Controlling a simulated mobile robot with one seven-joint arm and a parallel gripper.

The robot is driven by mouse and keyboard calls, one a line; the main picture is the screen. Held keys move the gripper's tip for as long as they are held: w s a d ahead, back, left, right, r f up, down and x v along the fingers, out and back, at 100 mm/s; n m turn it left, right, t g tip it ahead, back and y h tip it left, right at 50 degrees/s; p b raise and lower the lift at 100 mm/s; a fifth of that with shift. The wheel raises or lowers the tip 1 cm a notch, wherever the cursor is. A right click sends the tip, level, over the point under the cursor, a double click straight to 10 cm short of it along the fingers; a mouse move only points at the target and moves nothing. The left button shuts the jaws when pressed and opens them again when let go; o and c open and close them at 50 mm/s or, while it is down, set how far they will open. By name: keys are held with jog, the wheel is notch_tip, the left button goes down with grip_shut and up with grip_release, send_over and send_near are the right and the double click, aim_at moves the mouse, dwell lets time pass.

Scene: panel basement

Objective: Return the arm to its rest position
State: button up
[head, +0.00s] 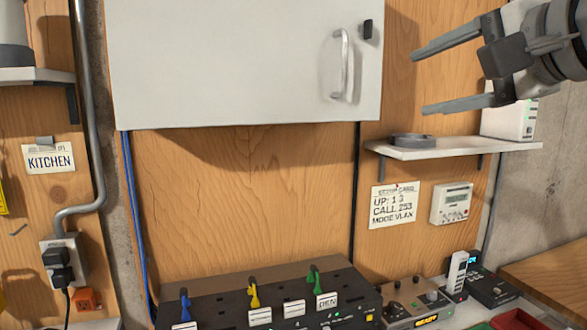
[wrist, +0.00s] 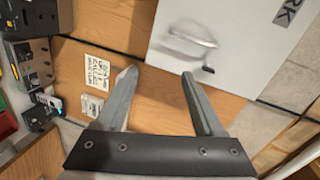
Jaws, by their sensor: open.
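My gripper (head: 418,82) is at the upper right of the head view, its two fingers spread apart and pointing left. Nothing is between the fingers. It is in front of the wall above a small white shelf (head: 440,150), to the right of the grey cabinet (head: 230,65). In the wrist view my gripper (wrist: 158,75) is also open and empty, with the cabinet door (wrist: 222,40) and its handle beyond the fingertips. The cabinet door looks shut.
Below the cabinet stands a black panel (head: 270,280) with blue, yellow and green plugs. To its right are a small control box (head: 415,300), a handset (head: 457,272) and a red tray (head: 512,320). A round dark object (head: 410,139) and a white box (head: 512,120) sit on the shelf.

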jog(key=s+a+f+n+g+h, duration=0.1)
jog(key=s+f+n+g, duration=0.2)
jog(key=f, duration=0.9)
jog(key=s+a+f+n+g+h, duration=0.1)
jog(key=s+f+n+g+h, duration=0.1)
jog(key=f, duration=1)
jog(key=s+a+f+n+g+h, duration=0.1)
jog(key=s+f+n+g+h, duration=0.1)
jog(key=s+f+n+g, duration=0.2)
notch_tip(320, 180, down, 9)
jog(key=s+n, duration=0.1)
jog(key=n, duration=0.2)
jog(key=shift+s, duration=0.3)
jog(key=shift+r, duration=0.1)
